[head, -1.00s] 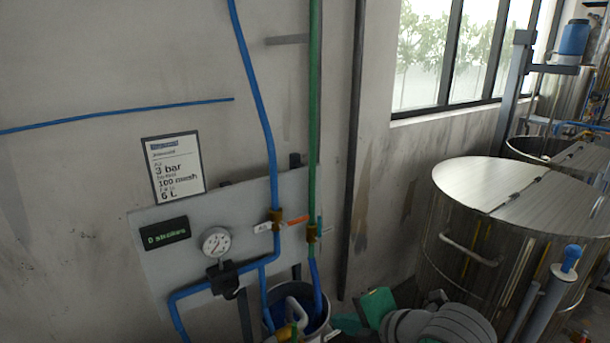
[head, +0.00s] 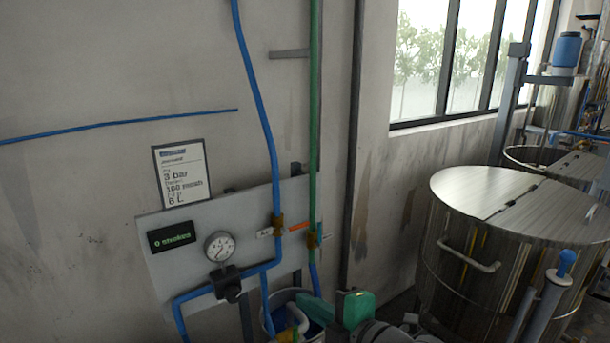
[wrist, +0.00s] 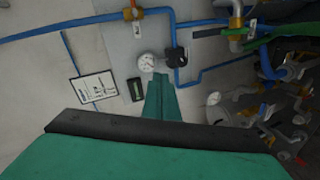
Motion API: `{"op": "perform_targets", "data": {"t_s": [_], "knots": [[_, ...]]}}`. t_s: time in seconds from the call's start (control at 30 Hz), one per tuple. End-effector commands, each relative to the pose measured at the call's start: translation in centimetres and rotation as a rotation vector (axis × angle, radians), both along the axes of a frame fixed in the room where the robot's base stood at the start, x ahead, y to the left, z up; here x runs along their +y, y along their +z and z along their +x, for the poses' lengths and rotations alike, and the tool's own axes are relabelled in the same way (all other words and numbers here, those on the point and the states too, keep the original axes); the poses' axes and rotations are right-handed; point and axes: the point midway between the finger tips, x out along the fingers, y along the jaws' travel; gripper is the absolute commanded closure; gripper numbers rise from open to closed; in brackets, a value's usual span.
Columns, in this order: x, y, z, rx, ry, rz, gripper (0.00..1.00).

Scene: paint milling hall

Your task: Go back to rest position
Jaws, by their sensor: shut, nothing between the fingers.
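My gripper (head: 316,308) shows at the bottom edge of the head view as teal and dark parts, in front of the wall panel's lower right corner and beside a bucket (head: 268,317). My arm is mostly below the frame. In the wrist view the teal fingers (wrist: 160,82) are together, pointing toward the panel, with nothing held. Their tips overlap the panel just below the gauge in that picture; I cannot tell the distance.
The grey panel (head: 196,238) carries a pressure gauge (head: 219,247), a stroke display (head: 170,236) and a valve with an orange handle (head: 299,227). Blue and green hoses hang there. A large steel vat (head: 470,240) stands at right. A sign (head: 181,174) is above the panel.

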Motion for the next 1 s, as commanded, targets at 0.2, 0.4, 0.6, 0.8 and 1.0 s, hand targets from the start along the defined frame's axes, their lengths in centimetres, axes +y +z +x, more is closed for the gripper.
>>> {"op": "perform_targets", "data": {"t_s": [0.2,0.4,0.6,0.8,1.0], "knots": [[2.8,2.1,1.2,-0.053,-0.053,0.32,1.0],[3.9,2.6,1.6,-0.067,-0.116,0.598,1.0],[3.9,1.3,1.6,-0.05,-0.199,0.853,1.0],[3.7,-1.8,0.8,-0.015,-0.298,1.075,1.0],[3.3,-6.5,-1.0,0.033,-0.416,1.253,1.0]]}}
